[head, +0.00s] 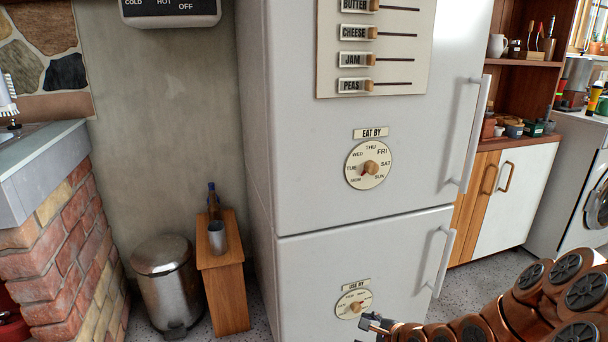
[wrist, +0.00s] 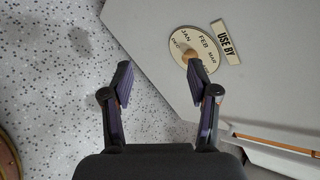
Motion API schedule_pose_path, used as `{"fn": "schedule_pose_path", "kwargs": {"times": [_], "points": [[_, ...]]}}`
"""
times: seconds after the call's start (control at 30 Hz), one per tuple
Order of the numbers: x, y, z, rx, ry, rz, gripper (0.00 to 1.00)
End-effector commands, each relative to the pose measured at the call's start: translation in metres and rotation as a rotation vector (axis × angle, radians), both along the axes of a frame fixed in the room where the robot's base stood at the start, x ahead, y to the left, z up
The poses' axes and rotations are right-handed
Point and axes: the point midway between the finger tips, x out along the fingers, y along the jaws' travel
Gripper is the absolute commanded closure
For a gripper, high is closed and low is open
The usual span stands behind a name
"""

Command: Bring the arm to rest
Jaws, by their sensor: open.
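My gripper (head: 374,322) is at the lower right of the head view, in front of the fridge's lower door. Its arm comes in from the bottom right corner. The USE BY dial (head: 354,304) is on the lower door of the white fridge (head: 330,240), just above and left of the fingers. The same dial also shows in the wrist view (wrist: 207,45), by the right fingertip; I cannot tell whether they touch.
The EAT BY dial (head: 368,165) and a slider panel (head: 420,45) are on the upper door. Door handles (head: 475,135) stick out at right. A metal bin (head: 165,280), small wooden stand (head: 226,285) and brick plinth (head: 70,240) stand left. Wooden cabinets (head: 515,195) stand right.

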Motion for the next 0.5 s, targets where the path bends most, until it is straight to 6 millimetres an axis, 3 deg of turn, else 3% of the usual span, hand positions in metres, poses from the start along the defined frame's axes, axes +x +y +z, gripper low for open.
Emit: {"fn": "schedule_pose_path", "kwargs": {"times": [0.03,0.27,0.5], "points": [[-0.005,-0.001,0.029,-0.076,0.003,0.050,0.40],[-0.043,-0.013,0.092,-0.400,0.058,0.286,0.40],[-0.089,-0.030,0.170,-0.672,0.128,0.539,0.40]]}}
